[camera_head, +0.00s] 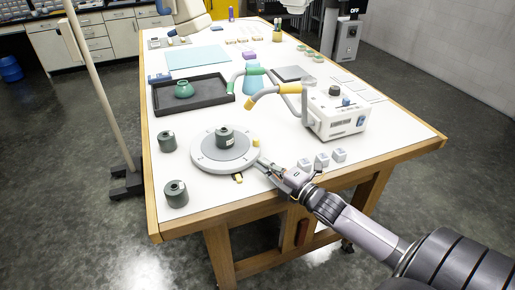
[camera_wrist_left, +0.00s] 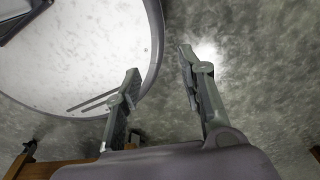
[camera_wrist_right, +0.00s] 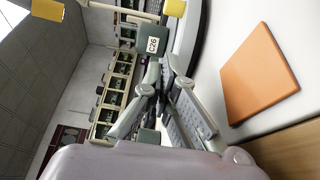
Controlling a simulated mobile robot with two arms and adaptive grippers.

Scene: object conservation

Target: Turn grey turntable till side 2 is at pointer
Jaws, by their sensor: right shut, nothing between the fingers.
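The grey turntable (camera_head: 202,160) lies flat near the table's front left, with a dark green cylinder (camera_head: 225,137) standing at its middle. A yellow piece (camera_head: 256,142) shows at its right rim. A small yellow marker (camera_head: 238,178) is at its front edge; I cannot tell which is the pointer. No side number is readable. My right gripper (camera_head: 265,165) is shut and empty, low by the turntable's front right rim; contact is unclear. In the right wrist view its fingertips (camera_wrist_right: 165,75) are together. My left gripper (camera_wrist_left: 160,75) is open and empty, away from the turntable.
White cubes (camera_head: 322,160) stand just right of my right gripper. Dark cylinders (camera_head: 175,193) stand left of the turntable. A black tray (camera_head: 215,98) holds a green pot (camera_head: 184,89).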

